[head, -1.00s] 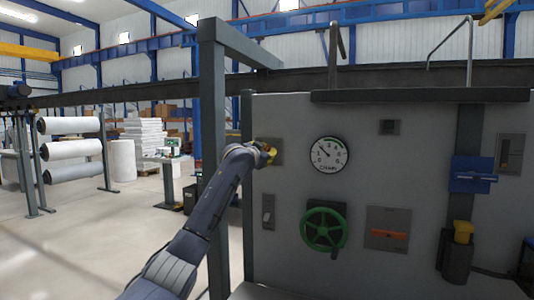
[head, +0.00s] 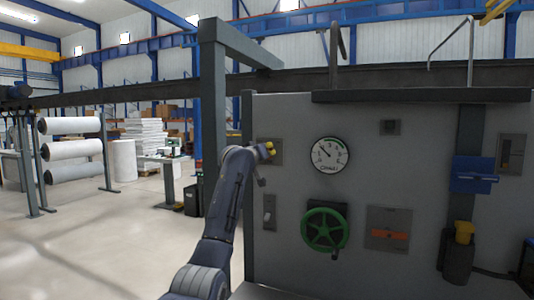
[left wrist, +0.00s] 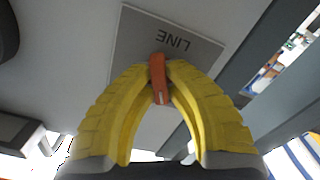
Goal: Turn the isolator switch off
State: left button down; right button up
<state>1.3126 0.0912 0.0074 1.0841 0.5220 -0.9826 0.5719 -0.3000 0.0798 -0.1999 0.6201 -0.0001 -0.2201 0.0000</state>
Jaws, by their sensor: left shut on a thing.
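The isolator switch is a small orange-red handle (left wrist: 158,82) on a grey plate labelled LINE (left wrist: 200,50) in the left wrist view. The lettering is upside down there. My left gripper (left wrist: 160,72) is shut on the handle, with a yellow finger on each side. In the head view my left gripper (head: 267,149) is at the switch plate (head: 276,158), at the upper left of the grey panel. The fingers and wrist hide the handle there. I cannot tell the handle's exact angle on the plate. My right gripper is not in view.
A blue block (head: 472,175) is at the right.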

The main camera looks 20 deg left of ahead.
pick_arm(q)
jog(key=shift+n, duration=1.7)
jog(key=c, duration=1.4)
grip_release()
jog(key=s+a, duration=0.1)
jog(key=s, duration=1.1)
jog(key=shift+a, duration=0.2)
